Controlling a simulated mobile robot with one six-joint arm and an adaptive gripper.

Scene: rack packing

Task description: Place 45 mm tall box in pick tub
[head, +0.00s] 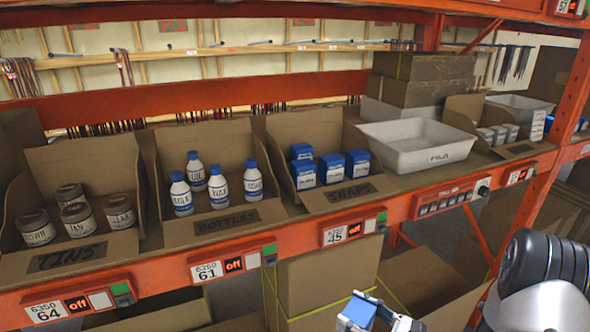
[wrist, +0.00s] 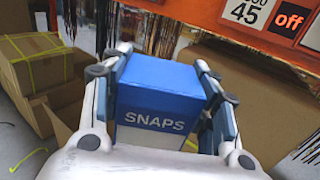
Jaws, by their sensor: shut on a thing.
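My gripper (wrist: 165,72) is shut on a blue and white box (wrist: 158,88) marked SNAPS, with a finger on each side of it. In the head view the held box (head: 357,312) shows at the bottom edge, below and in front of the shelf; its lower part is cut off. The white tub (head: 437,157), with lettering on its front, stands on the shelf to the upper right of the held box. The visible part of the tub's inside is empty.
A cardboard bin labelled SNAPS (head: 349,194) holds several similar boxes, left of the tub. Bins of bottles (head: 219,186) and tins (head: 78,219) stand farther left. The orange shelf beam (head: 400,210) runs along the front. An orange upright (head: 563,115) stands right.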

